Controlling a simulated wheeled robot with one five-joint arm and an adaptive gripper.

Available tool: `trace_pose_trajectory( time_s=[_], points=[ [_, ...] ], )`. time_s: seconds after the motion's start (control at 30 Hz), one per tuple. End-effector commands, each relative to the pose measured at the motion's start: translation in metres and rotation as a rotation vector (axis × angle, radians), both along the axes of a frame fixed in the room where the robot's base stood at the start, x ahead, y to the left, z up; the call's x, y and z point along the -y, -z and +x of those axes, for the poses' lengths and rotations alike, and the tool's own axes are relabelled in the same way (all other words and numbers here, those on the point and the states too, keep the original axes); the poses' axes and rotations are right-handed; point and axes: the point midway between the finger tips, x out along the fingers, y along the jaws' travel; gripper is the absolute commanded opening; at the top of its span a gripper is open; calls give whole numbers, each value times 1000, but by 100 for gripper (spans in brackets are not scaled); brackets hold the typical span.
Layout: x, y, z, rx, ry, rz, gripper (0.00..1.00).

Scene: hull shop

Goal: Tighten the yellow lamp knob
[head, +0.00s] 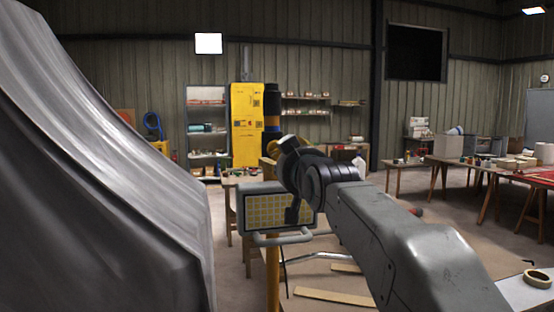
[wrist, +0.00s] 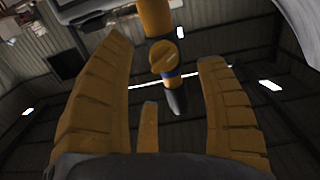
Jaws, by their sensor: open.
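The work lamp (head: 280,208), a grey-framed panel with a yellow grid, is on a yellow stand (head: 272,275) left of my arm. The post continues above as a dark section (head: 272,104) with a blue band. In the wrist view, the round yellow knob (wrist: 163,57) sits on the post (wrist: 155,18), near the blue band. My gripper (head: 280,147) is at the post just above the lamp, and hides the knob in the head view. Its ochre fingers (wrist: 165,50) are spread, with the knob framed between the tips. I see no contact with the knob.
A large grey hull (head: 120,180) fills the left side. A wooden bench (head: 230,182) stands behind the lamp, and tables (head: 480,165) with tools stand at right. A yellow cabinet (head: 245,110) is at the back wall.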

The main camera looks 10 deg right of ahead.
Motion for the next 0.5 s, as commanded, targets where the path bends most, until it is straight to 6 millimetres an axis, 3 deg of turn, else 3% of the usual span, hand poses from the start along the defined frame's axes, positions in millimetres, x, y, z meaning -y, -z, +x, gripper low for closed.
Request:
trace_pose_trajectory(
  time_s=[0.17, 0.5],
  points=[
    [0, -11, 12, 38, 0, 0, 66],
    [0, -12, 51, 39, 0, 0, 66]
  ],
)
